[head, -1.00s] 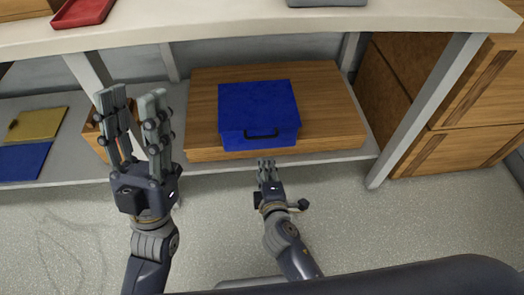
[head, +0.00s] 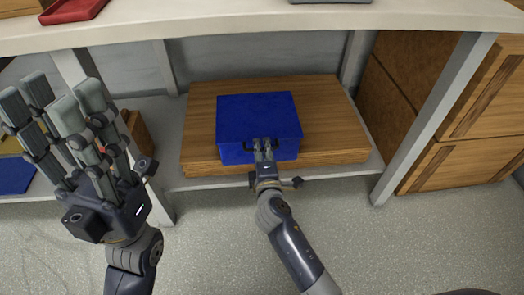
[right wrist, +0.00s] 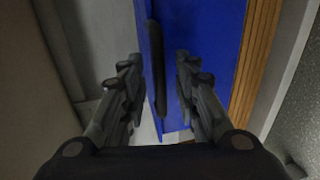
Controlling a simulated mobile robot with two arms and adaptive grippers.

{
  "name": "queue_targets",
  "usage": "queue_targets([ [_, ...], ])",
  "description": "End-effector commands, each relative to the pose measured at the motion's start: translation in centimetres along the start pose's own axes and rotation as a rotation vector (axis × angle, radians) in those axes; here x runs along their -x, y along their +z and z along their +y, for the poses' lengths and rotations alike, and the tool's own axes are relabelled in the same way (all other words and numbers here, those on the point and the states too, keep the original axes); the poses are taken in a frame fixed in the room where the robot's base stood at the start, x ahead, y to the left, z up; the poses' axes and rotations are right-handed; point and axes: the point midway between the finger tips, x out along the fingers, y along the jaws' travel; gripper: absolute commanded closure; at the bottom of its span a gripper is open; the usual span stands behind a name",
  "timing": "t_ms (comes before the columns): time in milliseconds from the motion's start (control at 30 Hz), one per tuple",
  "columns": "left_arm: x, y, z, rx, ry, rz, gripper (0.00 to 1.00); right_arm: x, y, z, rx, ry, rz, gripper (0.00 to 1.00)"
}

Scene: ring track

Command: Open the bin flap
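The bin is a blue box (head: 258,115) with a closed top, standing on a wooden board on the low shelf. A black handle bar (right wrist: 156,65) runs along its front face. My right gripper (head: 263,146) is at the front of the box, over the middle of the handle. In the right wrist view its two fingers (right wrist: 158,90) are apart, with the handle between them, nearer the left finger. My left gripper (head: 58,115) is open and empty, raised at the left, away from the box.
The wooden board (head: 200,125) lies on the grey shelf (head: 170,150). A white tabletop (head: 230,30) overhangs at the back, with a white leg (head: 430,125) at the right. Wooden drawers (head: 465,155) stand further right. A red tray (head: 75,10) sits on the tabletop.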

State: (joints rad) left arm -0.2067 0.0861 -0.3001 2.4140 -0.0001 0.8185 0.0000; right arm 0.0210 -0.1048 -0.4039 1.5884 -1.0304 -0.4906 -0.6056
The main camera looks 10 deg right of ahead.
Motion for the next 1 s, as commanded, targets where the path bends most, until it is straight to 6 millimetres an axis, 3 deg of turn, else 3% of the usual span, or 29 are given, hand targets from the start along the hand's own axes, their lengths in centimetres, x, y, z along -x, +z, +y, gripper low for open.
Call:
queue_targets([
  [133, -0.10, 0.04, 0.02, -0.001, 0.004, 0.010, 0.60, -1.00, 0.00, -0.05, -0.001, 0.000, 0.000, 0.71],
  [433, -0.29, -0.01, 0.04, -0.001, 0.006, 0.015, 0.60, -1.19, 0.02, 0.01, -0.001, -0.001, 0.000, 0.71],
  [467, -0.29, -0.01, 0.04, -0.001, 0.006, 0.016, 0.60, -1.19, 0.02, 0.01, -0.001, -0.001, 0.000, 0.74],
  [600, -0.29, -0.01, 0.04, -0.001, 0.006, 0.015, 0.60, -1.18, 0.02, 0.00, -0.001, -0.001, 0.000, 1.00],
  [1000, -0.48, -0.07, 0.02, -0.001, 0.004, 0.014, 0.60, -1.13, 0.03, 0.12, -0.001, -0.004, 0.000, 1.00],
])
